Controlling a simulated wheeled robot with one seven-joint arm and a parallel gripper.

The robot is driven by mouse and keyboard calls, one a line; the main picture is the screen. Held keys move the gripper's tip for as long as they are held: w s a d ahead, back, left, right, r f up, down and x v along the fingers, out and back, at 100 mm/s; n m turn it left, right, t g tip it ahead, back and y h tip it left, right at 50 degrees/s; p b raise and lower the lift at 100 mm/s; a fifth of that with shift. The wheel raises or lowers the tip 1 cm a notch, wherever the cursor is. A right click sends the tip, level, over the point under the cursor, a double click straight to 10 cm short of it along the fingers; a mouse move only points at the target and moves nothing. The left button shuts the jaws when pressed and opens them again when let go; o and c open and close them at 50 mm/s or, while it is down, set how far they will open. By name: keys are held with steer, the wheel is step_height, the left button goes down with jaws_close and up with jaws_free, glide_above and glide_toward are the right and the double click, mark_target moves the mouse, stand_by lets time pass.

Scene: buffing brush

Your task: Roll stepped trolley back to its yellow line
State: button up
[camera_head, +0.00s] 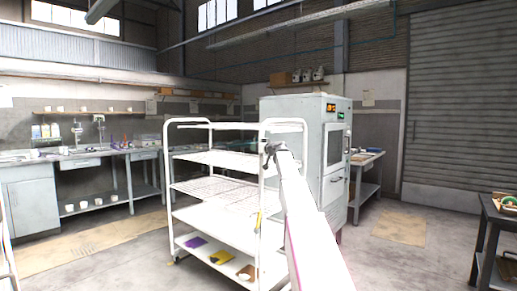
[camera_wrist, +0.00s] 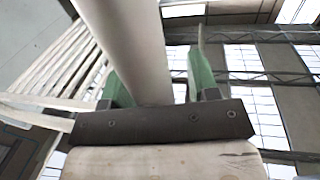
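The white stepped trolley (camera_head: 215,160) stands upright in the middle of the head view, with several shelves between tubular end frames. My gripper (camera_head: 270,152) is at its near right end frame, high up by the upright. In the wrist view, a thick white tube (camera_wrist: 130,40), apparently part of that frame, passes between the two green fingers of my gripper (camera_wrist: 158,85). The left finger is close against or overlapping the tube. A gap shows between the tube and the right finger. I cannot make out a clear yellow line on the floor.
Purple, yellow and brown items lie on the trolley's bottom shelf. A grey machine cabinet (camera_head: 308,145) stands close behind its right side. A workbench (camera_head: 95,155) runs along the left wall. A dark table (camera_head: 490,235) is at the right edge. Floor between is clear, with tan patches (camera_head: 400,228).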

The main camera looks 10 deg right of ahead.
steer(key=shift+s, duration=0.1)
steer(key=v, duration=1)
steer(key=shift+s, duration=0.3)
steer(key=shift+d, duration=0.1)
steer(key=s+a+f+m+g+h, duration=0.1)
steer(key=s+a+f+g, duration=0.3)
steer(key=f, duration=0.8)
steer(key=s+a+f+g, duration=0.1)
steer(key=s+a+f, duration=0.35)
steer(key=f, duration=0.65)
steer(key=s+a+f+m+g+h, duration=0.1)
steer(key=s+a+f+g, duration=0.35)
steer(key=f, duration=0.75)
steer(key=s+f+m+g+h, duration=0.1)
steer(key=s+f+g+h, duration=0.2)
steer(key=s+f, duration=0.9)
steer(key=s+f+m+g+h, duration=0.2)
steer(key=s+f, duration=0.9)
steer(key=s, duration=0.7)
steer(key=shift+a+f+g+h, duration=0.4)
steer(key=shift+g+h, duration=0.2)
steer(key=shift+g, duration=0.15)
